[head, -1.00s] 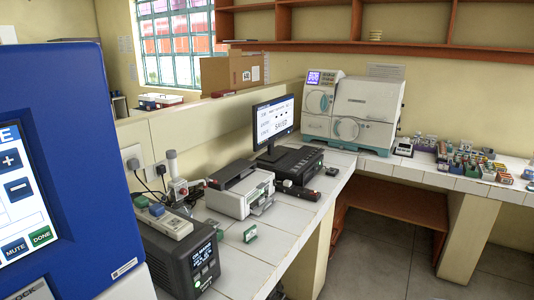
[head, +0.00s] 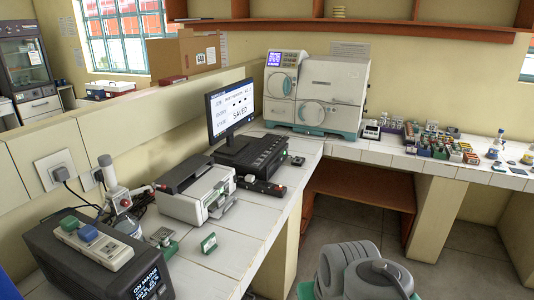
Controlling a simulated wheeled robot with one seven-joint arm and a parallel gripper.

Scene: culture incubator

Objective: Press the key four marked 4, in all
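No key marked 4 can be made out in the head view. A sliver of the blue cabinet (head: 8,288) shows at the bottom left corner; its touch panel is out of view. Grey rounded links of my arm show at the bottom right, above the floor and apart from the bench. My gripper's fingers are not in view.
A white tiled bench (head: 270,195) runs along the wall and turns right. On it stand a black power unit (head: 100,262), a printer (head: 197,192), a monitor reading SAVED (head: 230,108), a large analyser (head: 316,92) and several small bottles and boxes. Open floor lies right of the bench.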

